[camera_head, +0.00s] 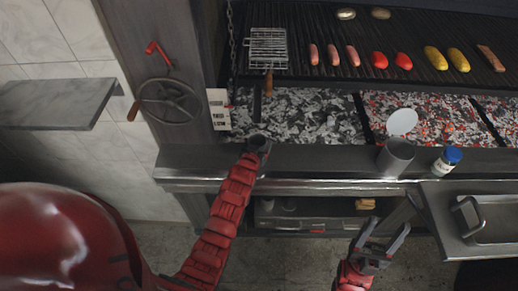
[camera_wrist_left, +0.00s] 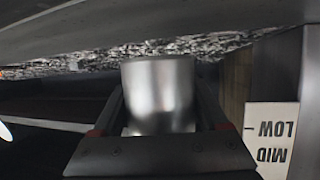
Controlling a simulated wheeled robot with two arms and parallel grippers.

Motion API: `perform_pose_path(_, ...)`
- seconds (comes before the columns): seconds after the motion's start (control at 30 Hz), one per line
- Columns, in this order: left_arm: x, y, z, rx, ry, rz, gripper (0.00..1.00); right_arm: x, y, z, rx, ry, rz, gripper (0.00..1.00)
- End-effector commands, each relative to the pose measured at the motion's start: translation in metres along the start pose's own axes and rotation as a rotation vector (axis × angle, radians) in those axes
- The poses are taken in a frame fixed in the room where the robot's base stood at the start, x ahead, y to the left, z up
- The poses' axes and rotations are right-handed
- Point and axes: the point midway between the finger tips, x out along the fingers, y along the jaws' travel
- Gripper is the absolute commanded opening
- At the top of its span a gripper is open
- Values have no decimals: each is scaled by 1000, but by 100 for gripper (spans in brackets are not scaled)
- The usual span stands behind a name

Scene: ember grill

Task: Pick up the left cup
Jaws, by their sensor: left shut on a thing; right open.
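The left cup (camera_head: 259,139) is a small grey metal cup at the front ledge of the grill, left of centre. My left gripper (camera_head: 257,146) is shut around it. In the left wrist view the cup (camera_wrist_left: 158,88) is shiny and sits between the two fingers; its lower part is partly hidden by the gripper body. Whether it still touches the ledge is unclear. A second grey cup (camera_head: 396,157) stands on the ledge further right. My right gripper (camera_head: 378,243) is open and empty, below and in front of the ledge.
A jar with a blue lid (camera_head: 447,161) stands right of the second cup. A white disc (camera_head: 402,122) is behind that cup. Coals (camera_head: 300,116) lie behind the ledge, below a grate with sausages and vegetables. A LOW/MID sign (camera_head: 219,109) is on the left post.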

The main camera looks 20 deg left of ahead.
Motion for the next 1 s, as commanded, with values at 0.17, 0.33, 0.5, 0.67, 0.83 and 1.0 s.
perform_pose_path(0.17,-16,6,6,2,0,3,15,-12,-1,2,0,0,0,60)
perform_pose_path(0.33,-36,14,11,1,2,4,15,-22,-1,4,0,0,0,60)
perform_pose_path(0.5,-58,22,19,1,1,3,15,-32,-2,6,0,0,0,60)
perform_pose_path(0.67,-80,30,26,1,-2,3,15,-41,-2,7,0,0,0,60)
perform_pose_path(0.83,-101,37,32,0,-1,3,15,-50,-2,8,0,0,0,60)
perform_pose_path(1.0,-118,43,35,1,0,3,15,-56,-3,9,0,0,0,60)
